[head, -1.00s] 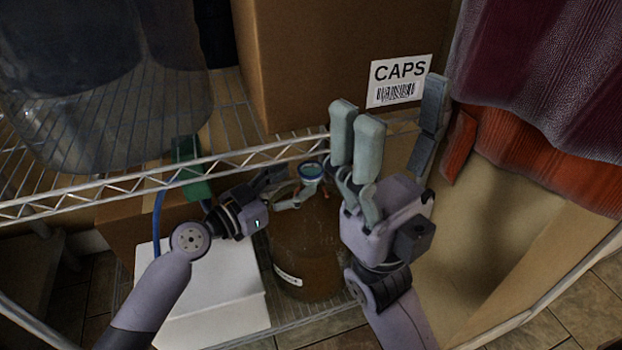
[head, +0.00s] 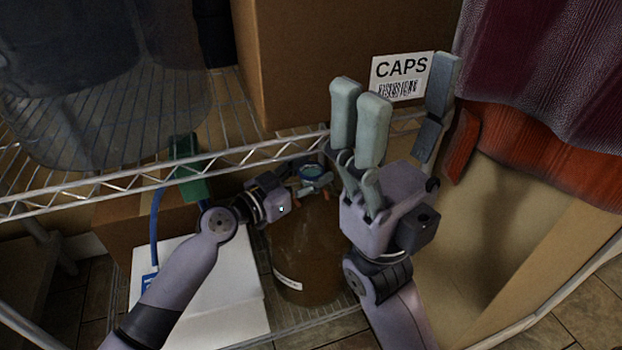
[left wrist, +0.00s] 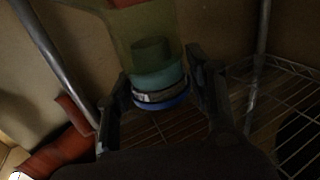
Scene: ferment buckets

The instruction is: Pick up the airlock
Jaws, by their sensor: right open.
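The airlock (head: 315,172), a small clear piece with a blue ring, stands on top of the brown jar (head: 305,245) in the head view. My left gripper (head: 293,181) is just left of it, its fingers partly hidden. In the left wrist view the blue-ringed airlock (left wrist: 160,97) appears between the two dark fingers of my left gripper (left wrist: 160,78). The fingers look apart, one on each side; I cannot tell whether either touches it. My right gripper (head: 395,115) is open and empty, fingers pointing up, right of the jar.
A cardboard box labelled CAPS (head: 320,60) stands on the shelf. A white box (head: 205,305) lies left of the jar, an open cardboard box (head: 480,250) to the right. A green object with a blue tube (head: 157,225) is at left.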

